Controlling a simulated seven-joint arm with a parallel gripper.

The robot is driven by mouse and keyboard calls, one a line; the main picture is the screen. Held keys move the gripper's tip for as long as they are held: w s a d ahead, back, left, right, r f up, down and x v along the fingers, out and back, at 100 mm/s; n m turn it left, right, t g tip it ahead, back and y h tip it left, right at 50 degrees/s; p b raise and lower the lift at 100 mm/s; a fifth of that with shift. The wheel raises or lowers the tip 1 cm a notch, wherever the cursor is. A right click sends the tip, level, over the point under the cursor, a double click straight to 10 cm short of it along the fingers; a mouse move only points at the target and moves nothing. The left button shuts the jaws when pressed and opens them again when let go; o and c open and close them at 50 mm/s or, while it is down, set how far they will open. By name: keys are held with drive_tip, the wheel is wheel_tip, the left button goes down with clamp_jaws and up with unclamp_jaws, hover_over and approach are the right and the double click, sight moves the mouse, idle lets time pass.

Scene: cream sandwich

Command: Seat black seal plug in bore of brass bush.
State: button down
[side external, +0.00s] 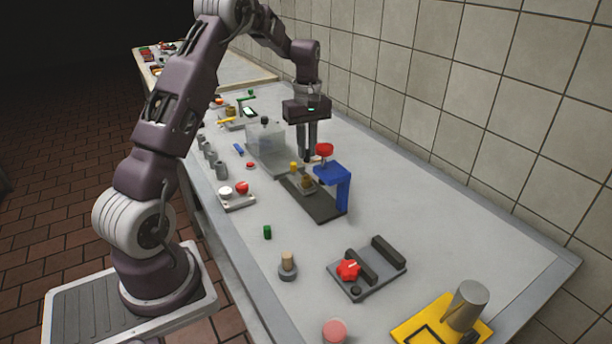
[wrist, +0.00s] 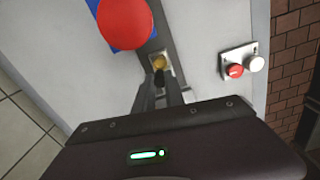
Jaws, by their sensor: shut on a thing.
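My gripper (side external: 307,155) points down above the dark base of a blue press-like stand, left of its red knob. In the wrist view my gripper (wrist: 161,88) is shut on a small black piece, the seal plug (wrist: 159,77), which sticks out past the fingertips. The brass bush (wrist: 158,62) shows just beyond the plug, in a light square holder. In the side view the brass bush (side external: 306,182) sits low on the dark base, below my fingertips. The plug appears apart from the bush. The bore cannot be made out clearly.
The blue stand (side external: 343,190) with its red knob (side external: 324,149) rises close beside my fingers. A clear box (side external: 266,150) stands behind to the left. A plate with red and white buttons (side external: 235,195) lies left.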

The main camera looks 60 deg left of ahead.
sight(306, 161)
wheel_tip(306, 161, down, 6)
drive_tip(key=shift+f, duration=0.2)
drive_tip(key=shift+f, duration=0.1)
